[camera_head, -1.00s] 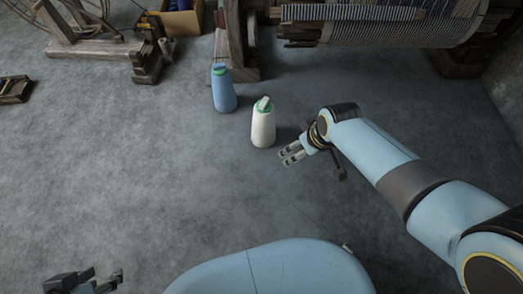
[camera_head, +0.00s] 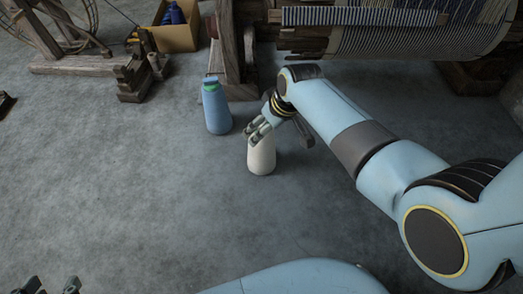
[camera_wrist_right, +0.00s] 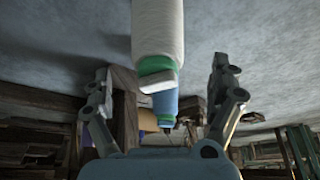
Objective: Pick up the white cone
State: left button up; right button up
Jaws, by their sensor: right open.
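The white cone (camera_head: 262,157) stands upright on the grey floor in the head view. Its top is partly hidden by my right gripper (camera_head: 258,130), which is at the cone's upper part. In the right wrist view the white cone (camera_wrist_right: 158,30) with its green top band lies between the two spread fingers of my right gripper (camera_wrist_right: 165,85). Both fingers are apart from it there, so the gripper is open. My left gripper (camera_head: 45,288) shows only in part at the bottom left edge of the head view.
A blue cone (camera_head: 216,108) stands just left of the white one. The wooden loom (camera_head: 235,50) with striped cloth (camera_head: 420,35) is behind. A cardboard box (camera_head: 175,35) and wooden stand (camera_head: 135,80) are at the back left.

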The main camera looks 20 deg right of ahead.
aim_at(262, 147)
pick_arm(q)
jog(key=shift+s+f+t, duration=0.1)
jog(key=shift+s+t, duration=0.1)
jog(key=shift+t, duration=0.1)
pick_arm(e)
jog(key=shift+w+f, duration=0.15)
jog(key=shift+f, duration=0.15)
pick_arm(q)
jog(key=shift+w, duration=0.1)
